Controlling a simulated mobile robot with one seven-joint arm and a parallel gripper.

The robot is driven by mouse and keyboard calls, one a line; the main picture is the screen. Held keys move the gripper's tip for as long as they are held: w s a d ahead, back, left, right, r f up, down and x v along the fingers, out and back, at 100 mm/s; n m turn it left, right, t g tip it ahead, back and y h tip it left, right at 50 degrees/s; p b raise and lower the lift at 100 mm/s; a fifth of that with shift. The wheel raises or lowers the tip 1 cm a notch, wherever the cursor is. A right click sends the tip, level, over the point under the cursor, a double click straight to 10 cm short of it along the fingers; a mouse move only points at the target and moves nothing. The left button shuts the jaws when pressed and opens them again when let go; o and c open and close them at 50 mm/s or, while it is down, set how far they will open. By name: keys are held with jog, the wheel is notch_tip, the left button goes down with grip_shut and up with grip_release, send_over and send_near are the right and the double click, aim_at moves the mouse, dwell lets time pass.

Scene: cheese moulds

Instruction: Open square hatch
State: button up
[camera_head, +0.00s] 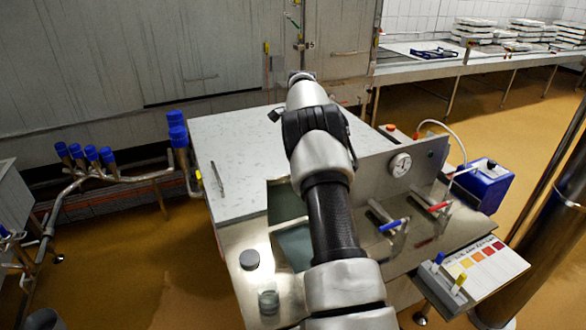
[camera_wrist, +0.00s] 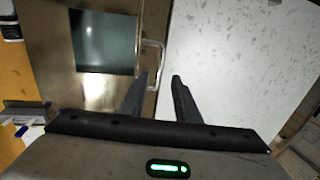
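The square hatch area shows in the wrist view as a grey-green square (camera_wrist: 104,42) set in a shiny metal surface. A thin metal loop handle (camera_wrist: 162,55) stands at its right side, beside the white top. My gripper (camera_wrist: 160,76) is open, and the lower part of the handle appears between its two dark fingers. I see no clear contact or grip. In the head view two grey-green panels (camera_head: 293,245) show left of my arm. My arm hides their right side and the handle.
To the right are a gauge (camera_head: 400,165), blue and red levers (camera_head: 393,225) and a blue box (camera_head: 484,185). Pipes with blue caps (camera_head: 90,153) stand left.

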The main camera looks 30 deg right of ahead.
notch_tip(320, 180, up, 8)
jog(key=s, duration=0.1)
jog(key=shift+s+r, duration=0.25)
jog(key=shift+s, duration=0.1)
jog(key=s+a+r+n+t, duration=0.2)
jog(key=s+a+r+n, duration=0.6)
jog(key=s+a+r, duration=0.85)
jog(key=s+a+f+n, duration=0.2)
jog(key=s+a+n, duration=0.1)
jog(key=s, duration=0.5)
jog(key=s+a+f+n+t, duration=0.1)
jog(key=s+a+f+n, duration=0.1)
jog(key=s, duration=0.6)
jog(key=s+a+f+n, duration=0.3)
jog(key=s+a+n, duration=0.1)
jog(key=s, duration=0.5)
jog(key=shift+a+n, duration=0.35)
jog(key=shift+n, duration=0.45)
